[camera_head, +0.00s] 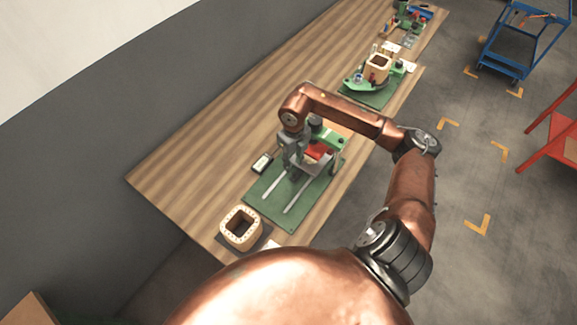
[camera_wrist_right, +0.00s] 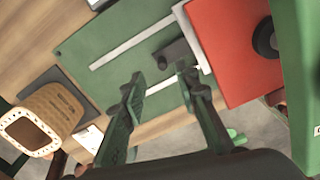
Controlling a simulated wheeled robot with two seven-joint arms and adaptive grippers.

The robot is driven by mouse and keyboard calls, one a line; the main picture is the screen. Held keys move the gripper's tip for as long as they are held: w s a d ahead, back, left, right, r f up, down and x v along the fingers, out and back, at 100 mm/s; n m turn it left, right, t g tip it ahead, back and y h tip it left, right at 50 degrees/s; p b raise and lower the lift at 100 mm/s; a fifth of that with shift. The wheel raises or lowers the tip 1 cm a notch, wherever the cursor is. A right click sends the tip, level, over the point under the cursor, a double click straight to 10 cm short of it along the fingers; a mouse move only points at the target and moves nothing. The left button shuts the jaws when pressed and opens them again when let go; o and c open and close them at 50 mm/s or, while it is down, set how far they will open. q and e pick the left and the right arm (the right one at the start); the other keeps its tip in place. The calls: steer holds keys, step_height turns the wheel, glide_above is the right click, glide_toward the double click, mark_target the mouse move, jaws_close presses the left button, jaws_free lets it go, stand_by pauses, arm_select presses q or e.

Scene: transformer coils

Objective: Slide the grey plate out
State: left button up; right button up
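A light grey plate (camera_wrist_right: 189,36) shows as a narrow edge beside the red block (camera_wrist_right: 235,50) in my right wrist view; most of it is hidden. A dark grey handle (camera_wrist_right: 174,53) sticks out from it above the green board (camera_wrist_right: 95,55). My right gripper (camera_wrist_right: 160,74) is open, its two fingers apart, with the handle just beyond the fingertips. I see no contact. In the head view my right gripper (camera_head: 295,155) is over the press on the green board (camera_head: 262,200), and it hides the plate there. My left gripper is not in view.
Two pale rails (camera_head: 273,186) run along the board. A wooden coil frame (camera_head: 241,229) stands at the table's near end. A green press frame (camera_wrist_right: 297,70) stands close on the right in the wrist view. Another coil station (camera_head: 376,68) is further back. The table's left side is clear.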

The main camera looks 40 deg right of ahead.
mark_target(294, 173)
steer(key=shift+f, duration=0.5)
steer(key=f, duration=0.4)
steer(key=shift+s+d+f, duration=0.2)
steer(key=shift+s+f, duration=0.05)
steer(key=shift+f, duration=1.05)
jaws_close()
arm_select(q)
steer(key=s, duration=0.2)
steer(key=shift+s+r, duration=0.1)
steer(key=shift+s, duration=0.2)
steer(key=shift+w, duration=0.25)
